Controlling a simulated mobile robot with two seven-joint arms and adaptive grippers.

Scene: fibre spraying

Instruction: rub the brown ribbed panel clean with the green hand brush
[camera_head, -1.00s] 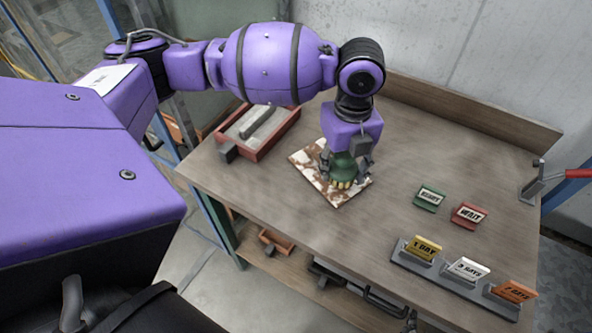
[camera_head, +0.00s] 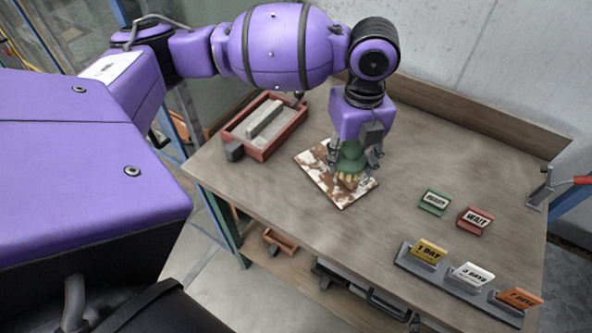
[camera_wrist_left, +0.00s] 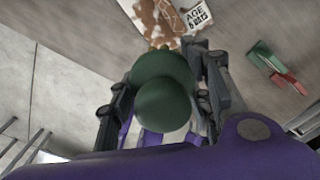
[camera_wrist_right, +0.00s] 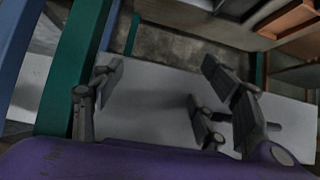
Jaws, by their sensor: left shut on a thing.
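The panel (camera_head: 318,163) lies flat on the workbench, brown with large white patches. Its edge and a tag reading "AGE 6 DAYS" (camera_wrist_left: 196,17) show in the left wrist view. My left gripper (camera_head: 356,158) is shut on the green hand brush (camera_head: 349,160), whose yellowish bristles point down at the panel's right part. Whether the bristles touch the panel I cannot tell. The brush's rounded green body (camera_wrist_left: 162,85) fills the space between the fingers in the left wrist view. My right gripper (camera_wrist_right: 165,105) is open and empty, low beside the bench's green legs.
A red-rimmed tray (camera_head: 289,133) with a grey block stands at the bench's back left. Green (camera_head: 434,202) and red "WAIT" (camera_head: 475,221) signs stand to the right, and a rack (camera_head: 448,276) of day cards at the front right. Bare bench lies between.

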